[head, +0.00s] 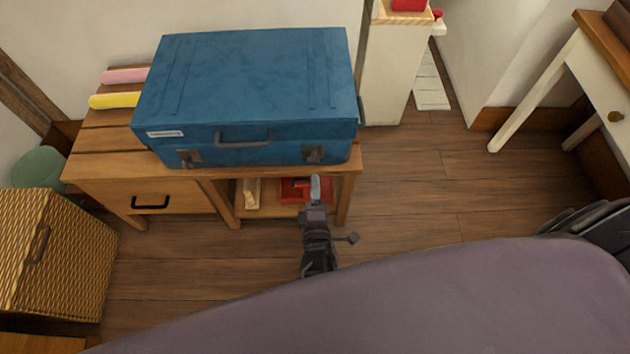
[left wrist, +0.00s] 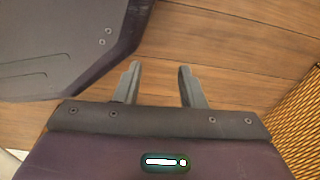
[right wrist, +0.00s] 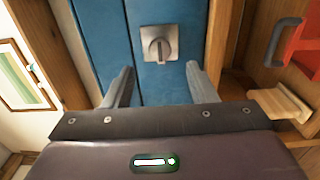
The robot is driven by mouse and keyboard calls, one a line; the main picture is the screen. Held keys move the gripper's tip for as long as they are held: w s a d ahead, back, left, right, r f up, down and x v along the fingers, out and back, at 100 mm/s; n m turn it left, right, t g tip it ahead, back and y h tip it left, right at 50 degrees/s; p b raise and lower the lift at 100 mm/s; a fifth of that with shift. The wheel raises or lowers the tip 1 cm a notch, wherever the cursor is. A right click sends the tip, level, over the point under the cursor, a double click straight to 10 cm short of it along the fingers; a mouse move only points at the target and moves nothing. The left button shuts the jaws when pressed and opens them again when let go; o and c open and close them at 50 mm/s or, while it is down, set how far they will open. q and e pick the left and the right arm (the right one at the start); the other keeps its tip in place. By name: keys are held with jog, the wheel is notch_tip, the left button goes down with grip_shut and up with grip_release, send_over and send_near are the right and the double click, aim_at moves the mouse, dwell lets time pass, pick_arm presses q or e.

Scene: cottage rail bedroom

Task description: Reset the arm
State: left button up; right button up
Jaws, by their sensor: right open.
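My right gripper (head: 316,186) is in front of the low wooden bench, below the front edge of the blue suitcase (head: 250,85). In the right wrist view its fingers (right wrist: 160,78) are apart with nothing between them. Beyond them is a blue panel with a square metal latch plate (right wrist: 160,44); I cannot tell whether they touch it. My left gripper is outside the head view. In the left wrist view its fingers (left wrist: 157,84) are apart and empty, above the wooden floor (left wrist: 225,55).
The wooden bench (head: 100,165) carries the suitcase and pink and yellow rolls. Its open shelf holds a red object (head: 292,190) and a pale wooden piece (head: 252,192). A wicker basket (head: 60,260) stands at left. Floor right of the bench (head: 410,190) is clear.

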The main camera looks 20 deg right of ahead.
pick_arm(q)
jog(key=shift+w+d+r, duration=0.1)
jog(key=shift+w+d, duration=0.05)
jog(key=shift+w, duration=0.2)
pick_arm(e)
jog(key=s+d+f+m+g+y+p, duration=0.1)
jog(key=s+d+f+m+g+p, duration=0.25)
jog(key=s+f, duration=0.4)
jog(key=s+d+f+m+g+y+p, duration=0.25)
jog(key=s+f+g, duration=0.3)
jog(key=f, duration=0.35)
pick_arm(q)
jog(key=s+a+r+p, duration=0.2)
jog(key=s+r+p, duration=0.1)
jog(key=s, duration=0.6)
jog(key=shift+s+r, duration=0.15)
jog(key=shift+r, duration=0.5)
pick_arm(e)
jog(key=s+d+f+m+g, duration=0.2)
jog(key=s+f+m+g, duration=0.1)
jog(key=s, duration=0.7)
jog(key=s+d+f+m+g+y, duration=0.1)
jog(key=s+d+f+m+g, duration=0.1)
jog(key=s, duration=0.9)
jog(key=shift+s+f+m+g, duration=0.15)
jog(key=shift+f+m+g, duration=0.6)
jog(key=shift+g, duration=0.45)
jog(key=shift+r+y, duration=0.1)
jog(key=shift+y, duration=0.15)
